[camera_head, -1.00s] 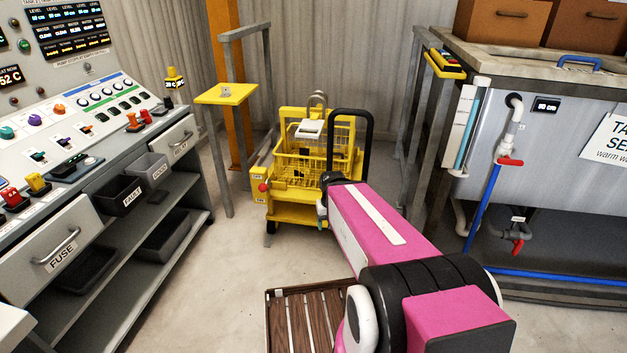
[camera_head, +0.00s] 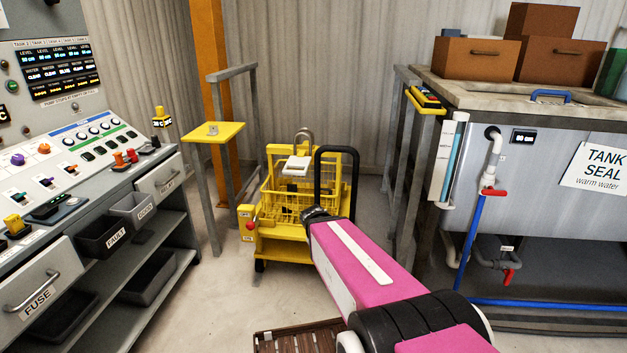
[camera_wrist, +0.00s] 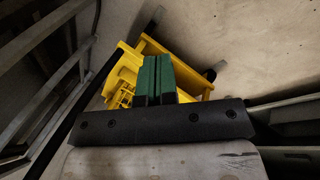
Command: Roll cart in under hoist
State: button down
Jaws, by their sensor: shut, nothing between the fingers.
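The yellow cart (camera_head: 286,246) stands upright on the floor at the back, with a yellow wire basket (camera_head: 290,200) on it and a black looped handle (camera_head: 322,170) at its right side. My pink arm reaches toward the cart's front right and hides part of it. In the wrist view, my gripper (camera_wrist: 155,80) has its green fingers together and empty, with the yellow cart (camera_wrist: 127,72) beyond them. I cannot tell whether the fingers touch the cart. An orange post (camera_head: 213,65) rises behind the cart's left; I cannot tell whether it belongs to the hoist.
A yellow platform (camera_head: 214,132) on grey legs stands left of the cart. The control desk (camera_head: 110,155) lines the left side. The tank (camera_head: 540,190) with pipes and a grey frame stands right. A slatted wooden mat (camera_head: 290,338) lies in front; bare floor shows around the cart.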

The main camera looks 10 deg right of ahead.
jog(key=w+d+r+n+t+h, duration=0.2)
jog(key=w+r+n+t+h, duration=0.1)
jog(key=w+r+n+h, duration=0.25)
jog(key=n+t, duration=1.1)
jog(key=n, duration=0.9)
send_near(317, 167)
jog(key=x, duration=0.7)
jog(key=shift+w+d, duration=0.1)
jog(key=shift+w, duration=0.2)
jog(key=shift+w, duration=0.1)
jog(key=w+a+x, duration=0.1)
jog(key=a+x, duration=0.1)
jog(key=x, duration=1.6)
jog(key=w+a+x, duration=0.2)
jog(key=a+x, duration=0.1)
jog(key=x, duration=1.4)
jog(key=w+a+x, duration=0.2)
jog(key=a+x, duration=0.1)
jog(key=x, duration=1.5)
jog(key=shift+w, duration=0.25)
